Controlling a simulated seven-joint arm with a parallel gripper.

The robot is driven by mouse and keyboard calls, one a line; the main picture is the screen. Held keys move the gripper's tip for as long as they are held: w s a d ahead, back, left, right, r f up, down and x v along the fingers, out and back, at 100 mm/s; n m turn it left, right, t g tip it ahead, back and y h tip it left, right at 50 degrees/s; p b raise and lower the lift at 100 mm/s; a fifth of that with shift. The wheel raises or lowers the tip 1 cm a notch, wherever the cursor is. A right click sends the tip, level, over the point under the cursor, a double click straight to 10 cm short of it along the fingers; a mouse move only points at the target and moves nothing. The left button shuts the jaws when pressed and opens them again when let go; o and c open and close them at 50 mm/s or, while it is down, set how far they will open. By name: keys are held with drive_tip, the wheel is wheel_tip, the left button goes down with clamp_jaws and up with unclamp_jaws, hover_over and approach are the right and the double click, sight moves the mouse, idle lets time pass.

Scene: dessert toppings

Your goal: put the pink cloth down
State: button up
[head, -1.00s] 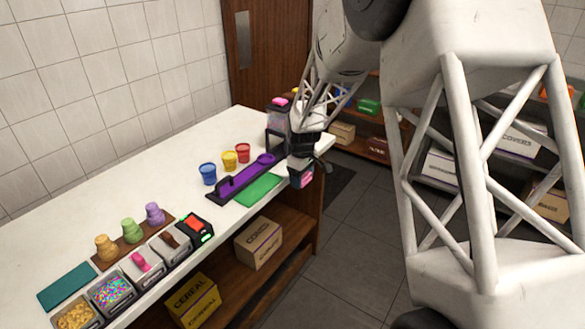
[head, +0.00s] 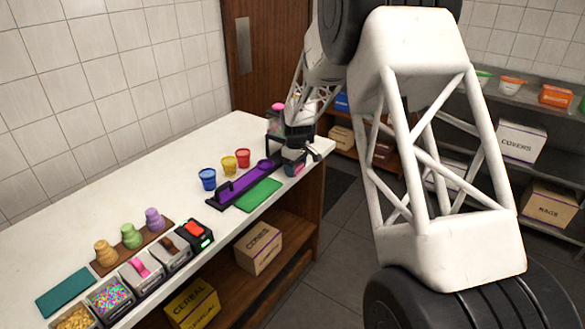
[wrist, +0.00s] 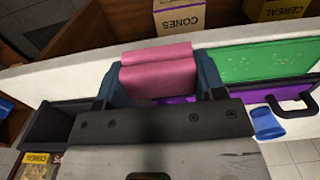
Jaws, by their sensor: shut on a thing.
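The pink cloth (wrist: 158,72) is folded into a thick pad and sits between the two dark fingers of my gripper (wrist: 157,84) in the wrist view. My gripper is shut on it. In the head view my gripper (head: 294,166) is near the far right end of the white counter, by its front edge. Only a little of the cloth shows there, below the fingers. I cannot tell from these frames whether the cloth touches the counter.
A green mat (head: 259,195) and a purple tray with a handle (head: 228,190) lie left of my gripper. Blue (head: 207,180), yellow (head: 229,165) and red (head: 243,158) cups stand behind them. Topping bins line the near left. Boxes sit on the shelf below.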

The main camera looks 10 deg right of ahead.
drive_tip(key=shift+w+f, duration=0.2)
drive_tip(key=shift+w, duration=2.7)
drive_tip(key=shift+f, duration=1.8)
drive_tip(key=shift+f, duration=0.1)
drive_tip(key=o, duration=0.9)
wheel_tip(320, 180, up, 12)
